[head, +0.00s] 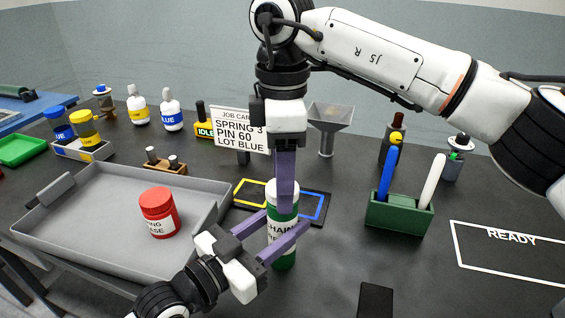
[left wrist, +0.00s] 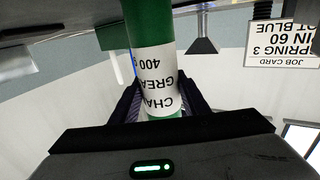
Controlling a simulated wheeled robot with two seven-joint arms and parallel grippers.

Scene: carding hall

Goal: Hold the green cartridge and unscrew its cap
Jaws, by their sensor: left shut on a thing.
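The green cartridge (head: 282,262) stands upright near the middle of the head view, with a white label that begins "CHAIN". My left gripper (head: 287,221) comes in from the lower left, its fingers on either side of the cartridge's body. The left wrist view shows the cartridge (left wrist: 155,80) upside down between those fingers, labelled "400". My right gripper (head: 286,208) reaches down from above, its purple finger in front of the cartridge's top. It is seen edge-on, so its opening does not show. The cap is mostly hidden behind it; I cannot tell whether it is gripped.
A grey tray (head: 88,232) at left holds a red jar (head: 158,226). A yellow and blue marked mat (head: 316,194) lies behind the cartridge. A green pen holder (head: 398,217) and the READY outline (head: 512,252) are at right. A job card (head: 241,130) and a funnel (head: 328,117) stand behind.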

